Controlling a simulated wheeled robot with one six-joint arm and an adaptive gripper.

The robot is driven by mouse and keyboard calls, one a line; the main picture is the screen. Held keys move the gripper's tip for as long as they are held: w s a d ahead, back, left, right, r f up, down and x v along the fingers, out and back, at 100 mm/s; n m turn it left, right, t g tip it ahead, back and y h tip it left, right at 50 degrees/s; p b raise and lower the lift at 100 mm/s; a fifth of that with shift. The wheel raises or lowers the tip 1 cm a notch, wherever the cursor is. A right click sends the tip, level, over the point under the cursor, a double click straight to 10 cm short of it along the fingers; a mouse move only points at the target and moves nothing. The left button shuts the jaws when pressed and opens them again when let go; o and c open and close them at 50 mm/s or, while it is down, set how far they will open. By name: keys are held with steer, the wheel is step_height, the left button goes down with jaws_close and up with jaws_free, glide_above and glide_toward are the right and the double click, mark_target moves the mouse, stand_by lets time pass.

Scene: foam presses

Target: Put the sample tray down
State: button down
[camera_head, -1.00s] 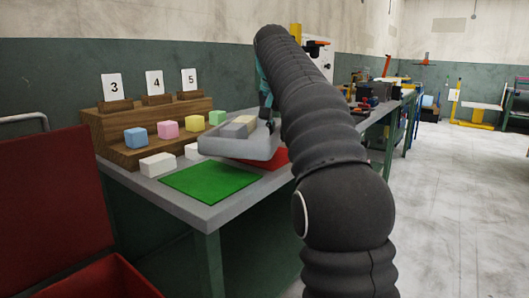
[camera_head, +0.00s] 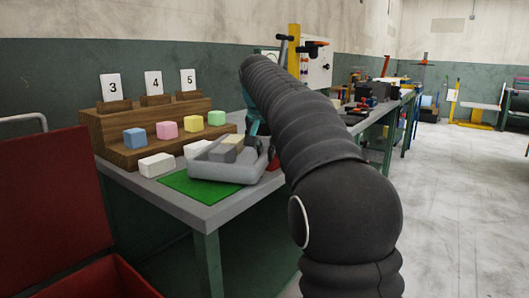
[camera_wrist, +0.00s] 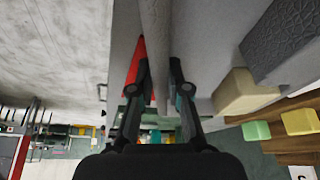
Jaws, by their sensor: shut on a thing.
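The sample tray (camera_head: 222,174) is a grey shallow tray with grey and beige foam blocks in it. In the head view it is over the right part of the green mat (camera_head: 180,188), close above or on it; I cannot tell whether it touches. My gripper (camera_head: 262,142) is at the tray's far right side, partly hidden by my arm. In the wrist view my gripper (camera_wrist: 158,80) is shut on the tray's wall (camera_wrist: 155,40), one finger on each side. A grey foam block (camera_wrist: 285,40) and a beige one (camera_wrist: 240,92) show beside it.
A wooden stepped stand (camera_head: 124,155) behind holds blue, pink, yellow and green blocks under cards 3, 4 and 5. White blocks (camera_head: 157,165) lie on the table by the mat. A red item (camera_head: 274,165) is right of the tray. A red bin (camera_head: 95,280) stands in front.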

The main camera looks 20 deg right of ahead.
steer(key=shift+f, duration=0.35)
steer(key=c, duration=1.1)
jaws_free()
steer(key=shift+c, duration=0.2)
steer(key=shift+r, duration=0.4)
steer(key=v, duration=1)
steer(key=shift+s+a+r, duration=0.1)
steer(key=shift+s+r, duration=0.05)
steer(key=shift+r, duration=0.2)
steer(key=shift+s+a+r, duration=0.1)
steer(key=shift+s+r, duration=0.15)
steer(key=shift+r, duration=0.3)
